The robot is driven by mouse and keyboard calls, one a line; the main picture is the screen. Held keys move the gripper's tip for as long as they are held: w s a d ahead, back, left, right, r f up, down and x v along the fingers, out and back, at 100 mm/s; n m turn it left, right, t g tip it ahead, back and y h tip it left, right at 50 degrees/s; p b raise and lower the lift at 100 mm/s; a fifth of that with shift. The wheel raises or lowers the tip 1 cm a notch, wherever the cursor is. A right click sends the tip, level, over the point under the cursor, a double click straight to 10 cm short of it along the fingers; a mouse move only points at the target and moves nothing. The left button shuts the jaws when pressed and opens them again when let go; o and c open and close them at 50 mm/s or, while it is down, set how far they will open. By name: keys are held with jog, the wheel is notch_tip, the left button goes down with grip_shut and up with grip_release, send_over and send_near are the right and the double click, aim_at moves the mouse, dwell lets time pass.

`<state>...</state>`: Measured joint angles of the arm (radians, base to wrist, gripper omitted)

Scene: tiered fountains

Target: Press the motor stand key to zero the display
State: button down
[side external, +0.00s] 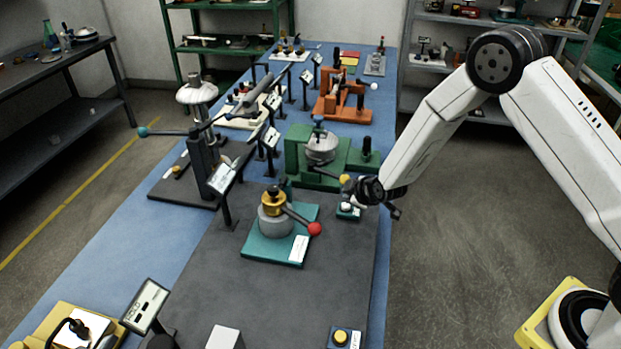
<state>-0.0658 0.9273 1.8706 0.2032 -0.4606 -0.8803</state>
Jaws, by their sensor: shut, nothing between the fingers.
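My gripper (358,199) is at the end of the white arm, at the right side of the bench. It is small and dark here; its fingers look shut and empty. It is right by a small blue-teal key box with a pale round button (347,207). I cannot tell whether the fingers touch the button. A second blue key box with a yellow button (341,338) is at the front edge of view. Which key belongs to the motor stand cannot be told. A display on a post (146,305) stands at the front left; its reading is too small to make out.
A teal plate (258,249) carries a grey and brass device with a red-knobbed lever (314,229), left of my gripper. A green machine (298,143) stands just behind. Another tilted display (222,177) is at left. The dark mat's front middle (270,300) is mostly clear.

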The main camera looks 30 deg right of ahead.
aim_at(349, 207)
jog(key=shift+f, duration=0.95)
dwell(1.4)
jog(key=shift+r, duration=1)
jog(key=shift+r, duration=0.1)
jog(key=shift+r, duration=2.85)
jog(key=shift+s+r, duration=0.1)
